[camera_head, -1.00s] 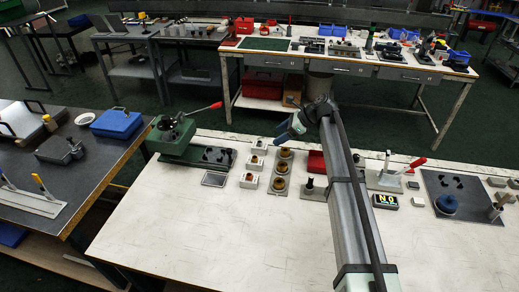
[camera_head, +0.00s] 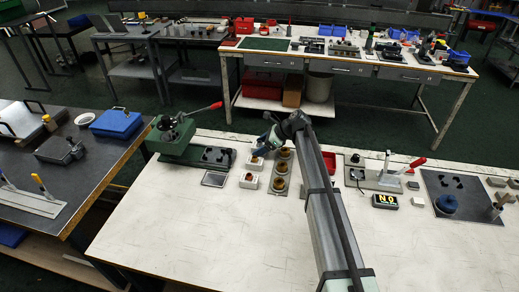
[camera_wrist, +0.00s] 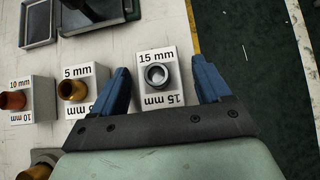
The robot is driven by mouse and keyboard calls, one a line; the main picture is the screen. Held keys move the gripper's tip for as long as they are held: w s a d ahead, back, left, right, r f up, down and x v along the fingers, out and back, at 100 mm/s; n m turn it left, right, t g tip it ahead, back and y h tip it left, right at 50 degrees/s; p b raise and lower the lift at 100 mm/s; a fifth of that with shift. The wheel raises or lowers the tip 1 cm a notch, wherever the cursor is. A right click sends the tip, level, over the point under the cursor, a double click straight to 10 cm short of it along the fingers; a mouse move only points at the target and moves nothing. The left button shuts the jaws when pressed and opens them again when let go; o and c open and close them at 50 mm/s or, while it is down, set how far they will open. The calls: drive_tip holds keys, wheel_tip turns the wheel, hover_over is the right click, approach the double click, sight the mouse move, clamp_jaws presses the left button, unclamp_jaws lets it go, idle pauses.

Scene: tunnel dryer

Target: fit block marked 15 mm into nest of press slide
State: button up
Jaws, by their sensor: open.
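The white block marked 15 mm (camera_wrist: 157,92), with a grey metal ring on top, stands on the bench in the wrist view. My gripper (camera_wrist: 160,66) is open, with one blue finger left of this block and one right of it. The gripper looks empty, and I cannot tell how far down the fingers reach. In the head view my gripper (camera_head: 264,143) is over the far end of the block row and hides most of that block. The green press (camera_head: 178,137) stands to the left, with a dark slide area (camera_head: 217,156) at its right end. The nest is too small to make out.
The 5 mm block (camera_wrist: 78,88) and 10 mm block (camera_wrist: 22,100) stand left of the 15 mm one. A plate with round brass-coloured parts (camera_head: 281,168) lies right of the row. A grey tray (camera_head: 214,179) lies before the press. The bench front is clear.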

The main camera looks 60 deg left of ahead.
drive_tip(key=c, duration=1.2)
